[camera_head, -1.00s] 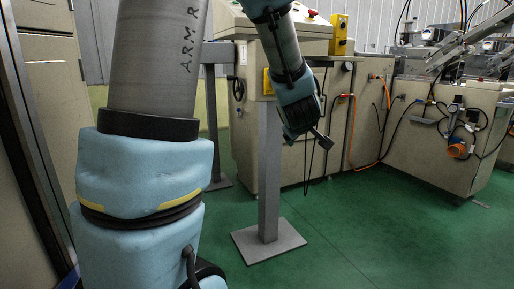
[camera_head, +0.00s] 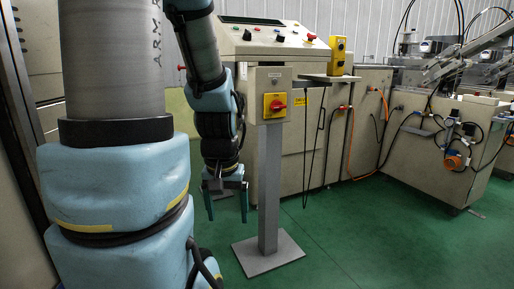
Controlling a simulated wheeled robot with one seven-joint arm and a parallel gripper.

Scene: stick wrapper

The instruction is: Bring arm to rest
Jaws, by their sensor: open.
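My gripper (camera_head: 226,204) hangs pointing down at the end of my arm, left of the post of the switch box. Its two teal fingers are spread apart with nothing between them. My arm has blue padded covers and a grey tube, and it fills the left part of the view. The gripper hangs in front of the beige machine and above the green floor, and I cannot tell how far it is from the post.
A switch box (camera_head: 273,94) with a red knob stands on a grey post (camera_head: 269,185) with a square foot plate (camera_head: 268,253). Behind it is a beige machine (camera_head: 300,155) with a control panel (camera_head: 262,36). Orange and black cables hang at right. The green floor (camera_head: 380,240) is clear at front right.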

